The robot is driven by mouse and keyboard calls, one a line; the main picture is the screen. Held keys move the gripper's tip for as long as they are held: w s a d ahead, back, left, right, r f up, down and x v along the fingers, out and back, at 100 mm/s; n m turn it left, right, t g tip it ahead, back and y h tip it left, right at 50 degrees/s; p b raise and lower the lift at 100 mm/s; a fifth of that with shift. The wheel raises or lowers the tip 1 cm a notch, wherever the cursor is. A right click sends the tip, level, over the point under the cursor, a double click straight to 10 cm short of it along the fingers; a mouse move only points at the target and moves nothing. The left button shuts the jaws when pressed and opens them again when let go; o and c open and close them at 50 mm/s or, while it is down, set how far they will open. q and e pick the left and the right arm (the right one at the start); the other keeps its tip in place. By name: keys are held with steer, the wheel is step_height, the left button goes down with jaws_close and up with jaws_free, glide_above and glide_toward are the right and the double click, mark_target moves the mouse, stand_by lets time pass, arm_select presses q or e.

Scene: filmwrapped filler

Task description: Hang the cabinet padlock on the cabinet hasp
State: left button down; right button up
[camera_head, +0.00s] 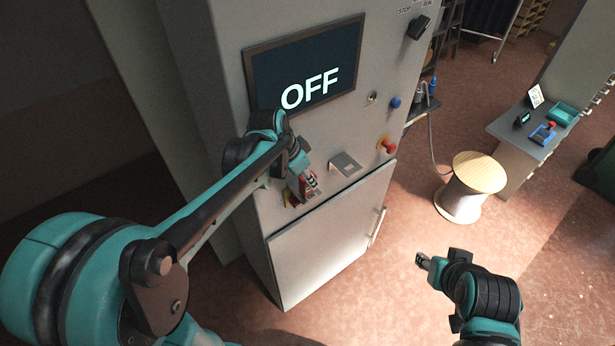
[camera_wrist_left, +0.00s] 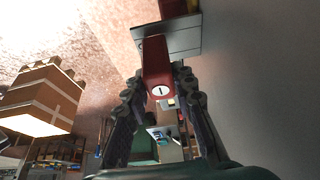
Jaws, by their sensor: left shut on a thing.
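My left gripper (camera_head: 305,180) is at the cabinet front, below the OFF screen. In the left wrist view its two fingers (camera_wrist_left: 160,84) are closed on the red padlock (camera_wrist_left: 155,62), whose round white keyhole face points toward the camera. In the head view only small red and white parts show at the fingers. A grey plate (camera_wrist_left: 182,36) lies just beyond the padlock; I cannot tell whether they touch. The shackle and the hasp are not clearly seen. My right gripper (camera_head: 423,262) is away from the cabinet, over the floor; its jaws are too small to judge.
The cabinet carries a dark OFF screen (camera_head: 305,66), a small grey plate (camera_head: 345,164), a red knob (camera_head: 387,146) and a blue button (camera_head: 395,103). A wooden spool (camera_head: 478,173) and a desk (camera_head: 518,136) stand to the right. Floor between is clear.

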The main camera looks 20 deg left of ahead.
arm_select(q)
steer(key=shift+s+f+b, duration=0.1)
steer(key=shift+f+b, duration=0.2)
stand_by(0.5)
steer(key=c, duration=1.2)
jaws_free()
steer(key=v, duration=1.2)
steer(key=s+f+n+t+y+b, duration=0.1)
steer(key=s+f+b, duration=0.3)
steer(key=f+b, duration=0.4)
steer(key=s+f+n+t+y+b, duration=0.1)
steer(key=s+f+n+b, duration=0.3)
steer(key=f+b, duration=0.5)
steer(key=s+f+n+t+b, duration=0.1)
steer(key=s+f+b, duration=0.4)
steer(key=f, duration=1.3)
steer(key=shift+d+n+t+y+b, duration=0.1)
steer(key=shift+n+t+y+b, duration=0.5)
steer(key=shift+b, duration=1.3)
